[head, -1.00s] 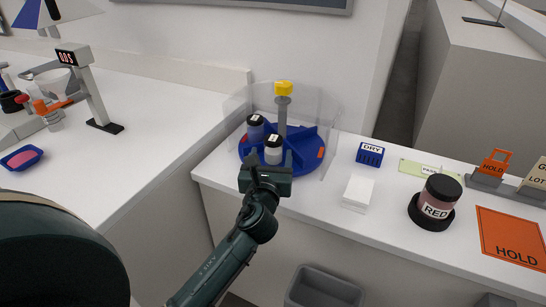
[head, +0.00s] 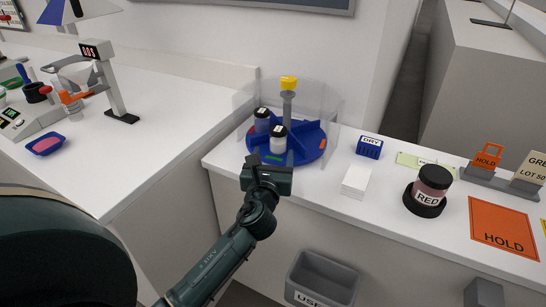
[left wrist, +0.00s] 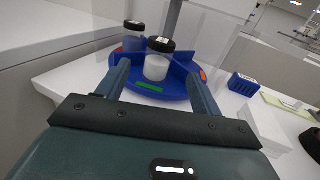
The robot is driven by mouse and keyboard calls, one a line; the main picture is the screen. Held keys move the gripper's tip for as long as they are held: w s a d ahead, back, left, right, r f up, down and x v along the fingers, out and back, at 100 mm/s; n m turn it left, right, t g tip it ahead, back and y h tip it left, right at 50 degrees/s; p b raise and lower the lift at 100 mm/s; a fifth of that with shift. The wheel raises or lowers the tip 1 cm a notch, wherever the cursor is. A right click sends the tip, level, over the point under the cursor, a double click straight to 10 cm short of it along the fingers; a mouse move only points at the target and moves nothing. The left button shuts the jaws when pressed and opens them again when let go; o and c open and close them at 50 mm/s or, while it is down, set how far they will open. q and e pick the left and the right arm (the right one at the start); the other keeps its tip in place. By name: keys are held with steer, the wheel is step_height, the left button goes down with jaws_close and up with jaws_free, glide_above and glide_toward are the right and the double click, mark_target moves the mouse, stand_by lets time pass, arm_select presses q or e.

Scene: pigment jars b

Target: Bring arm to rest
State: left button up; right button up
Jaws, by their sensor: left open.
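My left gripper (head: 268,163) is open and empty at the front edge of the right counter, just in front of a blue carousel (head: 312,142). Its two fingers also show in the left wrist view (left wrist: 160,80), apart, with a white jar with a black lid (left wrist: 157,62) seen beyond and between them. That white jar (head: 279,140) stands upright on the carousel, apart from the fingers. A second dark-lidded jar (head: 262,121) stands behind it to the left. My right gripper is in neither current view.
A clear shield (head: 325,110) curves behind the carousel. To its right are a blue DRY box (head: 369,147), a white block (head: 355,181), a RED jar (head: 430,187) and an orange HOLD mat (head: 502,226). A grey bin (head: 322,280) stands below the counter.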

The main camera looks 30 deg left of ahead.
arm_select(q)
steer(key=s+d+f+n+g+h, duration=0.2)
steer(key=s+f+n+g, duration=0.65)
steer(key=s+n, duration=0.7)
steer(key=s+d+f+n+g+h, duration=0.2)
steer(key=s+d+n, duration=0.2)
steer(key=s+n, duration=0.3)
steer(key=s+d+f+n+g+h, duration=0.3)
steer(key=s+n, duration=0.4)
steer(key=s, duration=0.1)
steer(key=w+d+f+t+h+p, duration=0.1)
steer(key=w+d+t+h+p, duration=0.1)
steer(key=w+d+t+p, duration=0.3)
steer(key=shift+w+d+m+t+h, duration=0.4)
steer(key=shift+w+d+t, duration=0.4)
steer(key=shift+t, duration=0.35)
arm_select(e)
steer(key=shift+s+d+r+h, duration=0.2)
steer(key=shift+d+r+h, duration=0.45)
steer(key=shift+d, duration=0.2)
steer(key=shift+a+r, duration=0.1)
steer(key=shift+r, duration=0.05)
